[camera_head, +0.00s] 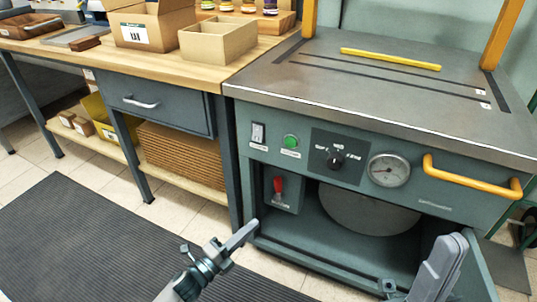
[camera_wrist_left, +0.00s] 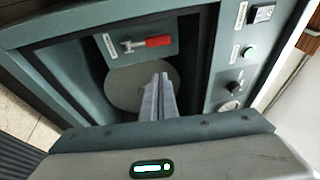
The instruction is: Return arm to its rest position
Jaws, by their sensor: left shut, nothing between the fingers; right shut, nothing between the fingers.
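My left gripper (camera_head: 250,229) is low in the head view, in front of the grey-green machine's open lower compartment. It is shut and empty. Its closed fingers (camera_wrist_left: 160,88) show in the left wrist view, pointing toward the compartment. My right gripper (camera_head: 454,246) is at the lower right of the head view, near the open compartment door. It is shut and empty, and its lower part is cut off by the frame edge.
The machine (camera_head: 240,108) has a red-handled lever (camera_head: 278,188), a green button (camera_head: 291,141), a knob, a gauge and a yellow handle (camera_head: 470,178). Its open door (camera_head: 480,272) is at the lower right. A wooden workbench (camera_head: 190,66) with boxes stands left. A black mat (camera_head: 70,235) covers the floor.

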